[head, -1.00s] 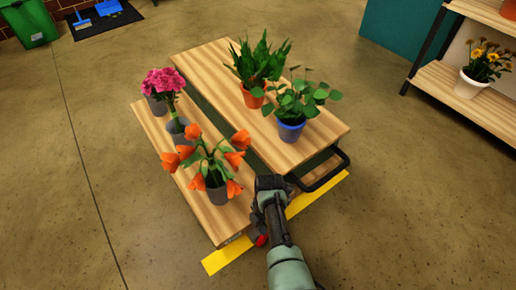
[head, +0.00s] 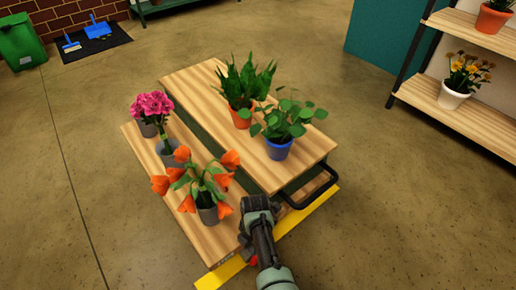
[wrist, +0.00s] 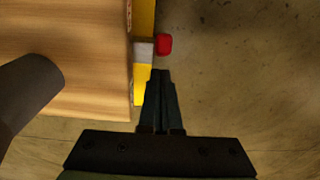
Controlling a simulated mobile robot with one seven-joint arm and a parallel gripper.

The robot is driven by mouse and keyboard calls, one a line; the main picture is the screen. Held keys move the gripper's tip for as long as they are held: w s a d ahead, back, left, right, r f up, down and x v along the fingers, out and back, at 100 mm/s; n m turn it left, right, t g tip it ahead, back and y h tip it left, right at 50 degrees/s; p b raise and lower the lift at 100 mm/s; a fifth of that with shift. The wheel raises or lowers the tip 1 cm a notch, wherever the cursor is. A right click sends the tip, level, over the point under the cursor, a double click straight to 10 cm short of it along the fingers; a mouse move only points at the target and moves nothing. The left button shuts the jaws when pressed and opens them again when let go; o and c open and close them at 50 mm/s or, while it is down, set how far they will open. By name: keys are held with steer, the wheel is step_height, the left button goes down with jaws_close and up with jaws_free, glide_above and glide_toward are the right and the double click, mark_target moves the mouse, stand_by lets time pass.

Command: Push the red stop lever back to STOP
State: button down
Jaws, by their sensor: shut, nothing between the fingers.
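The red stop lever (wrist: 164,44) shows in the wrist view as a red knob on a short grey piece, at the outer side of the cart's wooden lower deck (wrist: 80,95). In the head view only a bit of the red knob (head: 253,261) shows beside my arm. My gripper (wrist: 161,72) is shut and empty. In the wrist view its fingertips are just below the knob and the grey piece, with a small gap in the picture. In the head view my wrist hides the fingertips. I cannot make out any STOP marking.
The cart carries orange tulips (head: 207,214), pink flowers (head: 168,152), a fern (head: 242,118) and a leafy plant in a blue pot (head: 278,148). A black handle (head: 316,197) sticks out at its near end. A shelf (head: 450,120) stands right.

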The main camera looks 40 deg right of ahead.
step_height(320, 180, up, 11)
steer(key=p, duration=0.8)
steer(key=shift+a, duration=0.4)
steer(key=shift+f, duration=0.15)
